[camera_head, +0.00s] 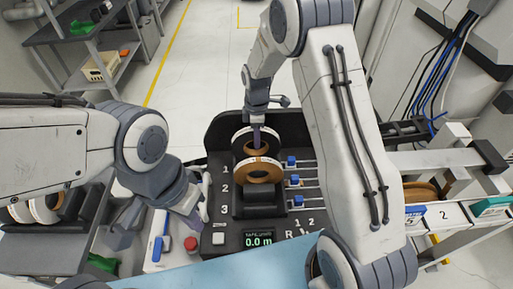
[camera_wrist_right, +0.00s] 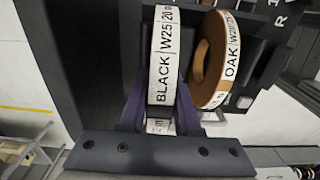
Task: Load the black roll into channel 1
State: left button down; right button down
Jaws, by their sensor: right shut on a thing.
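The black roll (camera_head: 242,139) is upright at the row marked 1 of the dark holder (camera_head: 222,150). In the right wrist view, its white label (camera_wrist_right: 165,55) reads BLACK W25. My right gripper (camera_head: 257,143) is shut on the black roll, with one finger on each side of it in the wrist view (camera_wrist_right: 158,112). Whether the roll rests fully in the channel is hidden. The oak roll (camera_head: 258,171) stands close beside it at row 2 and also shows in the wrist view (camera_wrist_right: 228,72). My left gripper (camera_head: 190,212) is low at the left; its fingers are unclear.
Row 3 (camera_head: 258,207) looks empty. Blue sliders (camera_head: 292,161) sit on rods right of the rows. A display (camera_head: 259,239) reads 0.0 m. A red button (camera_head: 191,243) lies near my left gripper. More rolls (camera_head: 40,210) stand at far left.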

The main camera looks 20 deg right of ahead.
aim_at(257, 152)
notch_tip(257, 152, down, 4)
jog(key=shift+p, duration=0.45)
jog(key=shift+f, duration=0.2)
jog(key=shift+f, duration=0.3)
jog(key=c, duration=0.6)
grip_release()
